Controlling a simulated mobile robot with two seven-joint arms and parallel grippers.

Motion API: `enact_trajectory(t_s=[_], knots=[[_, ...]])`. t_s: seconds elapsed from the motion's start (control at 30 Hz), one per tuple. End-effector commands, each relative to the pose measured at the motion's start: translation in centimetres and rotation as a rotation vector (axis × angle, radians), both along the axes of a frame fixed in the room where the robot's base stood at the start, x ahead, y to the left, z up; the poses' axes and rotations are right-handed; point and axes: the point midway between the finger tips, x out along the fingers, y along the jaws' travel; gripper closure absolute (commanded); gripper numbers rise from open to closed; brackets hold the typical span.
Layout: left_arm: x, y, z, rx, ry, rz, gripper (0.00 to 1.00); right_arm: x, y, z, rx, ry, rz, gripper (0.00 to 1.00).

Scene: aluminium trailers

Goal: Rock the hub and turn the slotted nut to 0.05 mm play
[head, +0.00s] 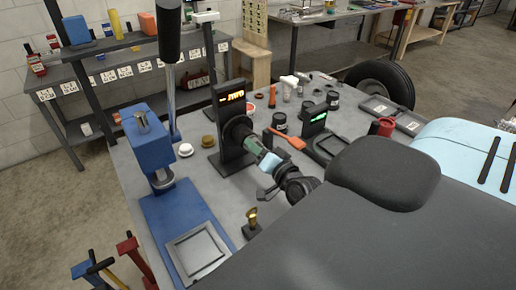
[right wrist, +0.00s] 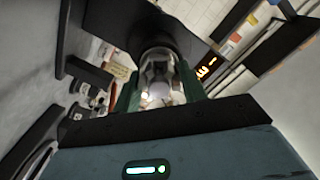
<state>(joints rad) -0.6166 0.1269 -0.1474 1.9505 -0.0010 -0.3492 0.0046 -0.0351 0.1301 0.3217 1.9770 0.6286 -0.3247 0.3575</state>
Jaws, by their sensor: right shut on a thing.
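The hub (head: 238,132) is a dark round part on a black upright stand (head: 226,115) with an orange-lit display (head: 232,96); the digits are too small to read surely. My right gripper (head: 257,150) is at the hub's near end, its green fingers shut on it. In the right wrist view the fingers (right wrist: 160,85) stand on both sides of a shiny, rounded metal end of the hub (right wrist: 157,70). The display also shows there (right wrist: 207,66). I cannot make out the slotted nut separately. My left gripper is not in view.
A blue press (head: 150,140) stands left of the stand. An orange-handled tool (head: 287,139), a small device with a green display (head: 314,117) and several dark jars lie to the right. A brass piece (head: 252,219) stands near the front.

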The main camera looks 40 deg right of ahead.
Motion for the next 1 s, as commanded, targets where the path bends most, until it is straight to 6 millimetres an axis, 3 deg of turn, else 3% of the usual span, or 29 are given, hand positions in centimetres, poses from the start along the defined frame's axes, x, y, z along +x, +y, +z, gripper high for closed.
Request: enact_trajectory(t_s=[0.23,0.27,0.4,0.77,1.0], knots=[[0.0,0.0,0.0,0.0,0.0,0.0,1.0,0.0,0.0,0.0,0.0,0.0,0.0,0.81],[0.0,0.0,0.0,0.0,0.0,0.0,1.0,0.0,0.0,0.0,0.0,0.0,0.0,0.55],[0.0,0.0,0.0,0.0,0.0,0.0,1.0,0.0,0.0,0.0,-0.001,0.0,0.0,0.37],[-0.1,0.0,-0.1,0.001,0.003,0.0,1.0,-0.4,0.0,-0.1,-0.002,0.002,-0.001,0.36],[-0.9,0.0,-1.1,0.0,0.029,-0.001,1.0,-3.7,0.4,-0.4,-0.001,0.008,-0.001,0.36]])
